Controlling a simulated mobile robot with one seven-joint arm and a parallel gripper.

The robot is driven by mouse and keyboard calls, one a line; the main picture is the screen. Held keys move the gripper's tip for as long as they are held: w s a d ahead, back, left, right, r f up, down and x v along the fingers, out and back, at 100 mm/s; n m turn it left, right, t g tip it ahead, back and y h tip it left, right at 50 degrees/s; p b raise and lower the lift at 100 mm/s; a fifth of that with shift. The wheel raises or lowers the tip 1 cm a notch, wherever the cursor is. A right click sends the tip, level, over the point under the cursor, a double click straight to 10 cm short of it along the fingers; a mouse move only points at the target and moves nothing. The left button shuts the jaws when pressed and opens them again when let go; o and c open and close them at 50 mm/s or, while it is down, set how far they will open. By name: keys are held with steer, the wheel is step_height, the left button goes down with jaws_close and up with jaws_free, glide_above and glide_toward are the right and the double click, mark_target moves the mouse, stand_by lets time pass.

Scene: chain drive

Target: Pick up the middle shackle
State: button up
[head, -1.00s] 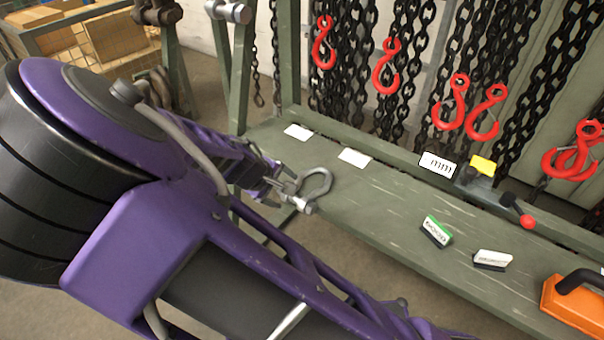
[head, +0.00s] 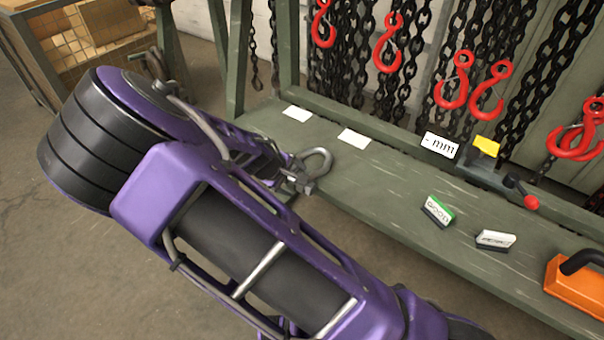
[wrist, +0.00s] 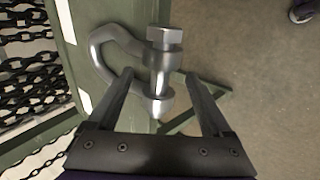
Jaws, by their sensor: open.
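A grey metal shackle (head: 317,160) lies at the near edge of the green bench, towards its left end. In the wrist view the shackle (wrist: 162,60) has its rounded bow to the left and its bolt on the right, hex head at the top. My gripper (wrist: 158,80) is open. Its two fingers stand on either side of the lower bolt end, and the left finger overlaps the bow in the picture. I cannot tell whether either finger touches it. In the head view my gripper (head: 287,178) is beside the shackle, partly hidden by my arm.
The green bench (head: 390,190) carries white labels (head: 354,138), a green-and-white box (head: 438,211), a small white box (head: 495,240) and an orange tool (head: 575,285). Black chains with red hooks (head: 388,45) hang behind it. Open floor lies in front.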

jaws_close()
steer(key=shift+r, duration=0.1)
stand_by(1.2)
